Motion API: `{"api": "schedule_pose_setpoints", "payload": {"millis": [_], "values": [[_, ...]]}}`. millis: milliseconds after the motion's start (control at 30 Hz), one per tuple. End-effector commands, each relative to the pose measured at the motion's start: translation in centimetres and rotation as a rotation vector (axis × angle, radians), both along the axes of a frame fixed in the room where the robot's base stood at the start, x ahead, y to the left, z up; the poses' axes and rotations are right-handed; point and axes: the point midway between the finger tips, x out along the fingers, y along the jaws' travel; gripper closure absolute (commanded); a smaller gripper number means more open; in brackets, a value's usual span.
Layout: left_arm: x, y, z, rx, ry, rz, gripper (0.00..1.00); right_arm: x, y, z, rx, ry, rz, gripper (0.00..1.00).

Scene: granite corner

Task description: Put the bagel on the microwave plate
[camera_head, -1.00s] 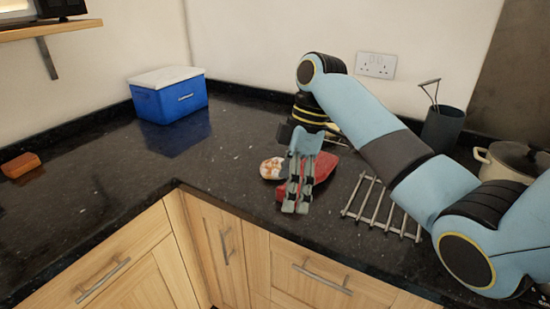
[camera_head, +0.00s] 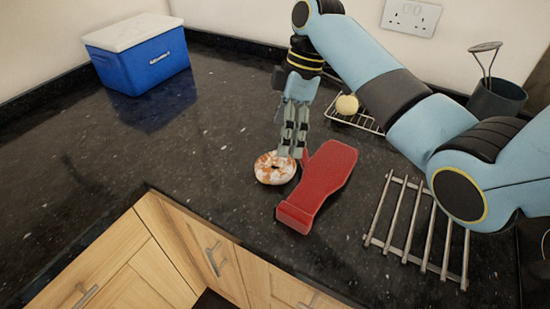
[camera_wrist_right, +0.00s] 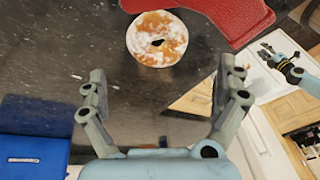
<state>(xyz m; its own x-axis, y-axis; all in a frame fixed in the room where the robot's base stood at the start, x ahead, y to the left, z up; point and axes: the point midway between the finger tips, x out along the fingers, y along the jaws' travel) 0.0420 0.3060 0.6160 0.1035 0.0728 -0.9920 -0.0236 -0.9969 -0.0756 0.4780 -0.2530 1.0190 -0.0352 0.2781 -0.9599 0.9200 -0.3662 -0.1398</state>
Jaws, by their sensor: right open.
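The bagel (camera_head: 265,173), a pale ring with orange-brown patches, lies flat on the dark granite counter beside a red oven mitt. My right gripper (camera_head: 291,150) is open and empty, pointing down at the bagel's far right edge; whether it touches cannot be told here. In the right wrist view the bagel (camera_wrist_right: 147,28) lies beyond the gap between the open fingertips (camera_wrist_right: 165,78). What looks like my left gripper (camera_wrist_right: 268,53) shows small at the right of that view; its jaws are too small to judge. I see no microwave plate in the current views.
The red mitt (camera_head: 322,182) lies close right of the bagel. A metal rack (camera_head: 418,228) is farther right, a wire rack with a pale round item (camera_head: 347,104) behind. A blue cooler (camera_head: 145,68) stands back left. The counter left of the bagel is clear.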

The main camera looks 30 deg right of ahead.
Motion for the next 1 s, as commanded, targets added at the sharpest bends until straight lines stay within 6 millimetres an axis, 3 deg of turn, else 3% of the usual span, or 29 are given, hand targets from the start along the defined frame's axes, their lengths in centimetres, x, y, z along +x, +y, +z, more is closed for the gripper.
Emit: {"api": "schedule_pose_setpoints", "payload": {"millis": [200, 600, 867, 1000], "values": [[-2.0, 0.6, 0.1, 0.007, 0.030, -0.001, 0.60, -0.1, 0.7, -2.6, 0.000, 0.001, 0.000, 0.00], [0.8, -0.2, 1.1, -0.002, -0.013, 0.000, 0.60, -0.1, 1.9, -7.5, 0.001, 0.002, 0.000, 0.00], [0.2, -0.2, 1.1, -0.002, -0.003, 0.001, 0.60, -0.1, 2.0, -7.8, 0.000, -0.001, 0.001, 0.00], [-0.3, -0.2, 1.0, -0.002, 0.004, 0.001, 0.60, -0.1, 1.9, -7.8, 0.000, -0.001, 0.000, 0.17]]}}
